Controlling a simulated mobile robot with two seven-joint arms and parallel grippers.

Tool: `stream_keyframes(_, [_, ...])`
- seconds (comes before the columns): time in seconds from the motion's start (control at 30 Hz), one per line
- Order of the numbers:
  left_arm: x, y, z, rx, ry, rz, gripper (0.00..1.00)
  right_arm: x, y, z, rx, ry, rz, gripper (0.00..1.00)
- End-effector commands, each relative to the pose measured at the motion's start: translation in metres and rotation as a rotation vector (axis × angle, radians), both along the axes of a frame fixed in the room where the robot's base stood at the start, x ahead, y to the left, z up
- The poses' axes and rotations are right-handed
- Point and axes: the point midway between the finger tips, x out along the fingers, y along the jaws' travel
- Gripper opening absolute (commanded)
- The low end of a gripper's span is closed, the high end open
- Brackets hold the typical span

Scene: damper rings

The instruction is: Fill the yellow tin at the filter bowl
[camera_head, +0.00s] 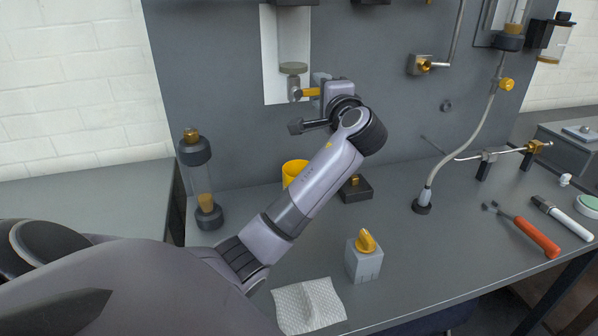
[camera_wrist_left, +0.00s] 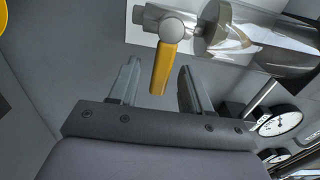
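The filter bowl (camera_head: 293,50) is a clear cylinder on the back panel. A small drain valve (camera_head: 293,88) with a yellow lever (camera_head: 310,92) is at its bottom. The yellow tin (camera_head: 294,168) stands on the bench below the valve in the head view, partly hidden by my left arm. A yellow edge (camera_wrist_left: 3,14) shows at the wrist view's upper left corner, probably the tin. My left gripper (camera_wrist_left: 157,78) is open, with one finger on each side of the yellow lever (camera_wrist_left: 165,65) and visible gaps. The tin's inside is hidden. My right gripper is not in view.
A clear cylinder with dark caps (camera_head: 202,180) stands left of the tin. A grey block with a yellow knob (camera_head: 364,262) and a white cloth (camera_head: 308,304) lie in front. A hose (camera_head: 478,128) and an orange-handled tool (camera_head: 537,237) are at right.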

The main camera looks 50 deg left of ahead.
Motion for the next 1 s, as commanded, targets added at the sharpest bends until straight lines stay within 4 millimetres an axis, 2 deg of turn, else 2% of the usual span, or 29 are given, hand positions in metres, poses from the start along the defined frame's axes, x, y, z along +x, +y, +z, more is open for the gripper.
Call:
stream_keyframes(0.37, [-0.001, -0.001, 0.000, 0.002, 0.004, 0.001, 0.52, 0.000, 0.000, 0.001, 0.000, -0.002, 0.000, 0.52])
stream_keyframes(1.0, [-0.010, -0.018, 0.000, 0.003, 0.005, 0.001, 0.52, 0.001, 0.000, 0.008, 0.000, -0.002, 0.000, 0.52])
